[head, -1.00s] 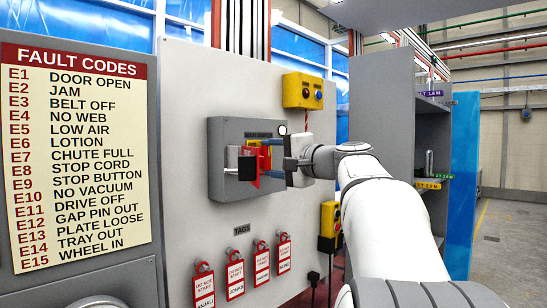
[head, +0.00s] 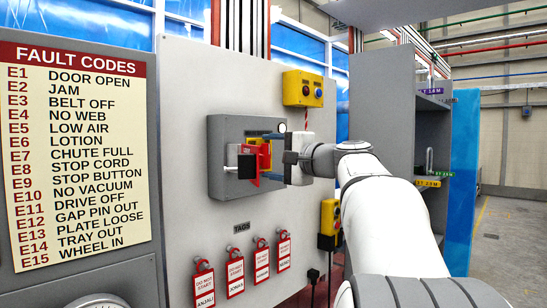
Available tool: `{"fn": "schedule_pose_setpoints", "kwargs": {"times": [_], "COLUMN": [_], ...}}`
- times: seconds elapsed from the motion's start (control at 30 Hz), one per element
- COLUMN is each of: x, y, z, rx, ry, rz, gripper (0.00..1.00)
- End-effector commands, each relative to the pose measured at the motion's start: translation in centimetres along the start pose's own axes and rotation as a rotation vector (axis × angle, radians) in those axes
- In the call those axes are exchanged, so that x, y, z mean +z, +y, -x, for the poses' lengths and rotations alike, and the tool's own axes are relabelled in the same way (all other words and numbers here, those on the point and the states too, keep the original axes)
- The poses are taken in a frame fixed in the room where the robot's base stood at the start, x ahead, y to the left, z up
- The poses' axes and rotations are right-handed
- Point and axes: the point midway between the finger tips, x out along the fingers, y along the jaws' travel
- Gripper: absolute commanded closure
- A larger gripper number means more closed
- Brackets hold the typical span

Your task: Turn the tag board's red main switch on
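The tag board (head: 190,130) is a light grey panel standing in front of me. A dark grey switch box (head: 217,150) sits on it at mid-height. The red main switch (head: 264,160) shows on the box's front, with a yellow part (head: 264,141) behind it. My gripper (head: 268,158) reaches in from the right, with its fingers at the red switch. A dark fingertip pad shows to the left of the switch. The fingers partly cover the switch, so I cannot tell whether they are clamped on it.
Several red-and-white tags (head: 236,276) hang low on the board. A yellow box with two buttons (head: 303,89) is above right. Another yellow box (head: 330,219) is below my arm. A grey shelf (head: 395,120) stands right of the board. The fault code sign (head: 80,155) is at left.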

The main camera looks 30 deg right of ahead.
Motion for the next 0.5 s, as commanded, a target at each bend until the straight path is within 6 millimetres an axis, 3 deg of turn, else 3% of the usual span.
{"fn": "schedule_pose_setpoints", "kwargs": {"times": [0.33,0.5], "x": [0.0,-0.1], "y": [0.0,0.1], "z": [0.2,2.4], "rx": [0.0,-0.001], "ry": [0.001,0.004], "rz": [0.002,0.002], "gripper": [0.24,0.24]}}
